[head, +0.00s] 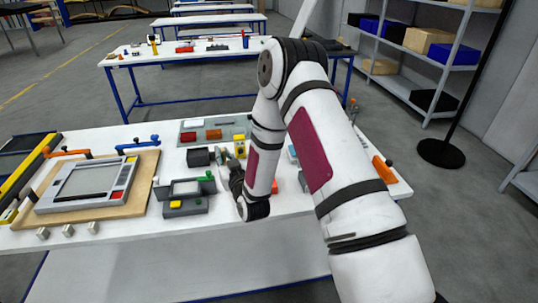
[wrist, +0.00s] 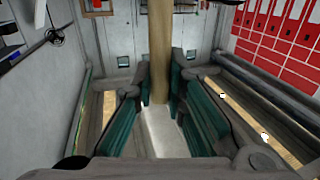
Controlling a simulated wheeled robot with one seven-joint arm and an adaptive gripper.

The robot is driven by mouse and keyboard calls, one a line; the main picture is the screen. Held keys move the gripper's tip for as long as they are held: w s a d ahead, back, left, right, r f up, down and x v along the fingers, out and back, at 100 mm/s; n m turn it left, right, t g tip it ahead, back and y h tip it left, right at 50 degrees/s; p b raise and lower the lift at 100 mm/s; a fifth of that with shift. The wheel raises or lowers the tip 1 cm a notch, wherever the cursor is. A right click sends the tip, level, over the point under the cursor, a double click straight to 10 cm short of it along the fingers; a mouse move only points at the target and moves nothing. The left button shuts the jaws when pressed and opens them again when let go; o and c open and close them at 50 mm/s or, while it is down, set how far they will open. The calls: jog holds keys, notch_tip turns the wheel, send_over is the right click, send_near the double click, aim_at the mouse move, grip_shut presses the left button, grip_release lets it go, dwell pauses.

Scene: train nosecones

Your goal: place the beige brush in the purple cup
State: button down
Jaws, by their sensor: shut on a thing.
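In the wrist view my gripper (wrist: 160,75) has its teal pads closed around an upright beige shaft, which I take for the beige brush (wrist: 159,45). The shaft runs up past the top edge of the view, so its upper end is out of sight. In the head view my arm reaches down over the near white table, and its dark wrist end is low by the middle of the table. The brush cannot be made out there. I cannot make out a purple cup in either view; the arm covers part of the table.
A framed panel on a wooden board (head: 145,189) fills the table's left. A grey-green device (head: 185,207), a black box (head: 198,157), a yellow block (head: 239,146) and a grey tray (head: 222,121) crowd the middle. An orange part (head: 384,169) lies at right. Bare tabletop (head: 140,235) shows along the front.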

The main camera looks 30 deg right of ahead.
jog(key=w+f+b, duration=0.3)
jog(key=w+b, duration=0.9)
jog(key=b, duration=0.1)
jog(key=w+d+r+m+h+p, duration=0.1)
jog(key=w+d+r+h, duration=0.15)
jog(key=d, duration=0.65)
jog(key=w+d+r+m+h, duration=0.1)
jog(key=w+d, duration=0.2)
jog(key=d, duration=0.6)
jog(key=w+d+r+m+h+p, duration=0.1)
jog(key=w+d+r+h, duration=0.15)
jog(key=d, duration=0.65)
notch_tip(320, 180, down, 11)
jog(key=y, duration=0.1)
jog(key=shift+w+d+g, duration=0.2)
jog(key=shift+d+g, duration=0.05)
jog(key=shift+g, duration=0.05)
jog(key=c, duration=1.8)
grip_release()
jog(key=shift+f, duration=0.1)
jog(key=shift+c, duration=0.2)
jog(key=shift+o, duration=1)
